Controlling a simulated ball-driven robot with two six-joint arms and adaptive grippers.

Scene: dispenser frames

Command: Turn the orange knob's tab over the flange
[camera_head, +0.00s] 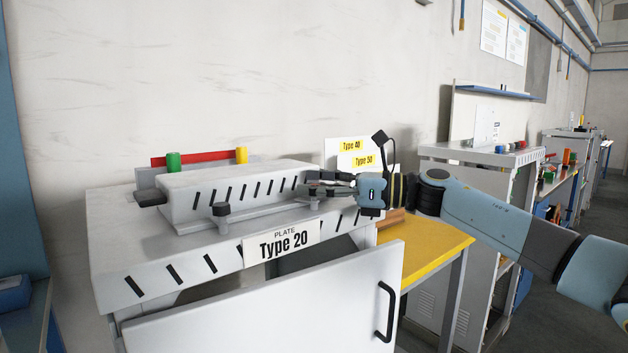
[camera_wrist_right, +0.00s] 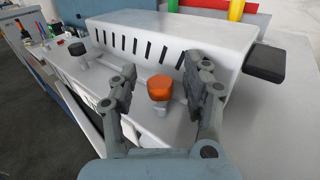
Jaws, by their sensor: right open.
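The orange knob (camera_wrist_right: 160,88) shows in the right wrist view, standing by the long side of the slotted grey box (camera_wrist_right: 165,35). My right gripper (camera_wrist_right: 163,80) is open, with one finger on each side of the knob; I cannot tell if either touches it. In the head view the right gripper (camera_head: 312,183) reaches in from the right at the box's right end, and the orange knob is hidden there. The flange (camera_head: 250,222) is the low strip along the box's foot. The orange knob's tab direction is unclear. My left gripper is not in view.
A dark knob (camera_head: 221,210) stands at the flange's left part. A black handle (camera_head: 151,198) sticks out at the box's left end. Green (camera_head: 174,162) and yellow (camera_head: 241,155) cylinders and a red bar stand behind. The "Type 20" sign (camera_head: 282,243) hangs in front.

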